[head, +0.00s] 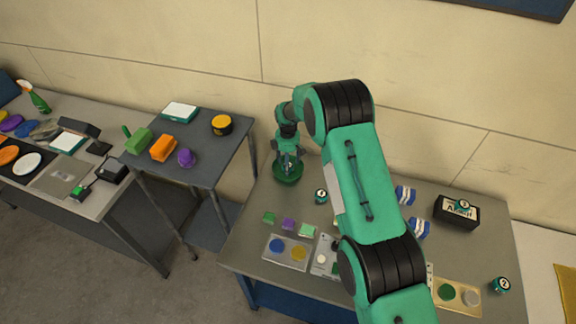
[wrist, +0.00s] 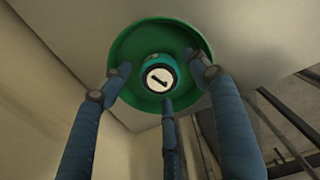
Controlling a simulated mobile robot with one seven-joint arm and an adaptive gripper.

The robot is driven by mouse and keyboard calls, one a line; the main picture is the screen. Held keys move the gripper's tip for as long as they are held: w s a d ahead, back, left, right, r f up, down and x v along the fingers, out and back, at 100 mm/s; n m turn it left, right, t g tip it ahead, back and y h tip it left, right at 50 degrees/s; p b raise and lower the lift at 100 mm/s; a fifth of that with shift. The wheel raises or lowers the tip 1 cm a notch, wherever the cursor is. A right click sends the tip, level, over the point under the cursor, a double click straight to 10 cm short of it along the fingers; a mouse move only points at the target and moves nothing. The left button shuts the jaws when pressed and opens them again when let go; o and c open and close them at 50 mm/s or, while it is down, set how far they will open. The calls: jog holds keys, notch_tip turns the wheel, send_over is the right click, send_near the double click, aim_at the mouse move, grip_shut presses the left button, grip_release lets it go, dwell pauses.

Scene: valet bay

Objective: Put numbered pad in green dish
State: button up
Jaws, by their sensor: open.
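The green dish (head: 288,176) stands at the back left of the grey table, and it also fills the top of the wrist view (wrist: 135,47). A teal pad with a white face marked 1 (wrist: 160,76) lies inside the dish. My gripper (head: 288,159) is right over the dish, pointing down. In the wrist view, its three blue fingers (wrist: 162,86) are spread around the pad, with visible gaps to it. Other teal numbered pads show in the head view: one (head: 321,196) right of the dish, one (head: 463,204) on a black box, and one (head: 502,285) at the right.
Flat trays with coloured discs (head: 287,262) lie along the table's front. Small coloured blocks (head: 288,224) stand behind them. Blue-and-white items (head: 405,195) and a black box (head: 457,213) are at the right. My arm hides the table's middle. A side table (head: 211,140) stands left.

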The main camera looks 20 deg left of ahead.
notch_tip(320, 180, up, 11)
jog(key=b, duration=0.1)
dwell(0.5)
dwell(0.6)
